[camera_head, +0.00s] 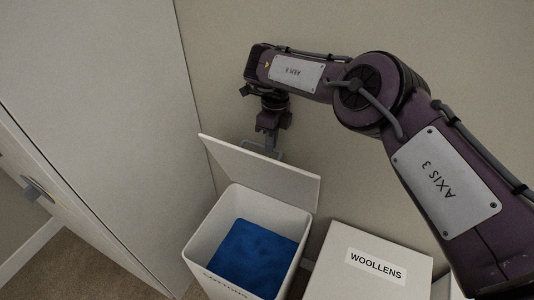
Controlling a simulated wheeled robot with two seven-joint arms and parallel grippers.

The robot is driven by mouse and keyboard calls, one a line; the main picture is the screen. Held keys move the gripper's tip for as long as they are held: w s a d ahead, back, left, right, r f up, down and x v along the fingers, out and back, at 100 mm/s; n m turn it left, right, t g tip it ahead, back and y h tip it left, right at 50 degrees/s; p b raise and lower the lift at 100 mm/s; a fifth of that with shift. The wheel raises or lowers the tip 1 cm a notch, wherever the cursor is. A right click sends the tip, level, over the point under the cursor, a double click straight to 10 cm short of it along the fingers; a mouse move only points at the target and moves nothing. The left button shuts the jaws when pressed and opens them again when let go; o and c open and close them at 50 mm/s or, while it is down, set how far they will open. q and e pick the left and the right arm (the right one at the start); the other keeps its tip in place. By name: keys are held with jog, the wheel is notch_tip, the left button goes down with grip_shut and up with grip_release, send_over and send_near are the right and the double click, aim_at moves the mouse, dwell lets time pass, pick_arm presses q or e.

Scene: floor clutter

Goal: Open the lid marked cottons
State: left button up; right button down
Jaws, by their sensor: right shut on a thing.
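The cottons bin (205,222) is a white box in the lower middle of the head view. A label on its front is seen at a steep slant and reads as cottons. Its lid (262,178) is tilted well up at the back edge, so the bin stands open. A folded blue cloth (257,258) lies inside. My right gripper (267,147) is behind the raised lid, shut on the lid's grey handle (278,156) near the top edge. Its fingertips are partly hidden by the lid. My left gripper is out of view.
A white bin with a closed lid labelled WOOLLENS (376,268) stands just to the right. A beige wall (215,60) is close behind the bins. A tall white panel (110,110) and a door with a metal handle (38,190) are at the left.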

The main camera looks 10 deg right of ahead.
jog(key=shift+w+d, duration=0.2)
jog(key=c, duration=1.5)
grip_release()
notch_tip(320, 180, up, 20)
jog(key=p, duration=1.5)
jog(key=shift+p, duration=0.4)
